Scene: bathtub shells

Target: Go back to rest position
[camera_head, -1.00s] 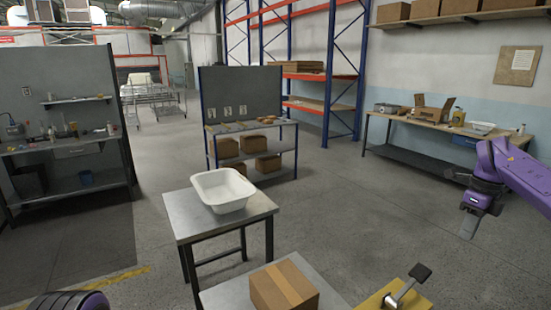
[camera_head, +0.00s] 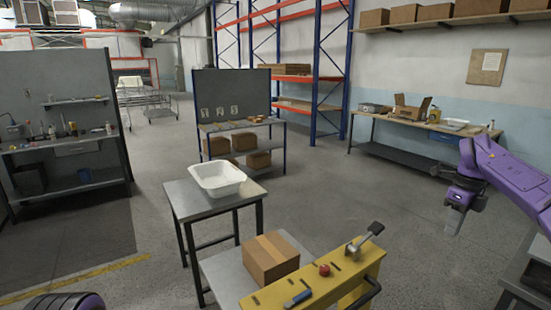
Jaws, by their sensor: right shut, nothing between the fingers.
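My right gripper (camera_head: 455,217) hangs at the end of my purple right arm at the right of the head view. It points down over open floor, shut and empty, apart from any object. Only a purple and dark rounded part of my left arm shows at the bottom left edge, and the left gripper is out of the picture. A white bathtub shell (camera_head: 219,178) sits upright on a grey metal table (camera_head: 188,203), well to the left of my right gripper.
A cardboard box (camera_head: 271,258) stands on a low grey table in front. Beside it is a yellow bench (camera_head: 345,275) with a lever, red knob and blue-handled tool. A dark-framed table (camera_head: 528,265) stands at lower right. Floor between the tables and the right workbench (camera_head: 400,121) is clear.

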